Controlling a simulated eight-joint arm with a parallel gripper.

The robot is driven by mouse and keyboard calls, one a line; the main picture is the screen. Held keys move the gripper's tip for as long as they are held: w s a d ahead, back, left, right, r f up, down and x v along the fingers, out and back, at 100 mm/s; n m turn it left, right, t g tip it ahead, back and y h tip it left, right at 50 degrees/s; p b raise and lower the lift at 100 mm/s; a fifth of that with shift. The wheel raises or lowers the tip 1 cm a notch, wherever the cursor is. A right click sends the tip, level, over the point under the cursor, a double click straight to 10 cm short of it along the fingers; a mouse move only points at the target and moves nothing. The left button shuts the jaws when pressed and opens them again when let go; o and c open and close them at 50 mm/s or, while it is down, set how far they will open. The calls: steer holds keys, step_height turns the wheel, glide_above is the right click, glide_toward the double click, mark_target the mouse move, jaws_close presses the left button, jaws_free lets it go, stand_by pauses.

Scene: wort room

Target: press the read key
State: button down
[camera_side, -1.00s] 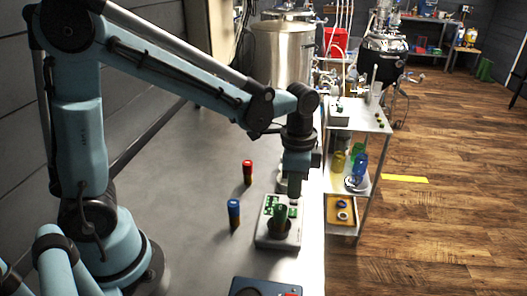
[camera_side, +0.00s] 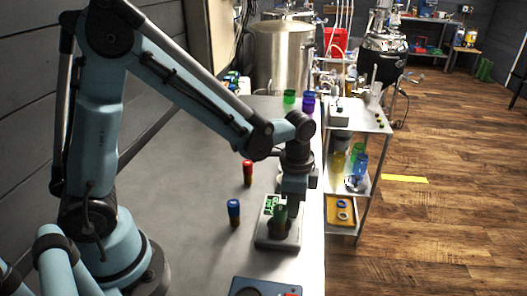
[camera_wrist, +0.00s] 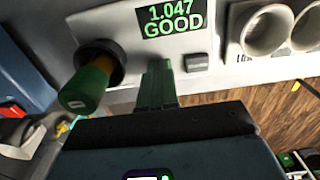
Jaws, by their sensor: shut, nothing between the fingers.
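The meter (camera_side: 272,241) is a pale box on the bench. Its green display (camera_wrist: 172,18) reads "1.047 GOOD" in the wrist view. A green-topped vial (camera_wrist: 88,84) stands in the round dark socket left of my fingers. A small grey key (camera_wrist: 197,62) sits on the panel below the display's right end. My gripper (camera_wrist: 158,66) is shut and empty, its tips low over the panel just left of that key. Whether the tips touch the panel, or cover another key, I cannot tell. In the side view my gripper (camera_side: 292,204) is over the meter, partly hiding it.
A red-capped vial (camera_side: 247,173) and a blue-capped vial (camera_side: 234,213) stand on the bench left of the meter. Two pale round cups (camera_wrist: 268,28) are at the panel's right. A dark blue box (camera_side: 262,287) lies at the front. A shelf cart (camera_side: 350,120) stands to the right.

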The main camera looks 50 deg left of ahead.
steer(key=shift+f, duration=0.6)
steer(key=shift+r, duration=0.1)
step_height(320, 180, up, 9)
stand_by(0.4)
stand_by(0.6)
steer(key=s+a+r+n+t, duration=0.3)
steer(key=s+a+n+t, duration=0.2)
steer(key=s+n+t, duration=0.2)
steer(key=shift+a+n, duration=0.35)
steer(key=shift+n, duration=0.65)
steer(key=shift+w, duration=0.1)
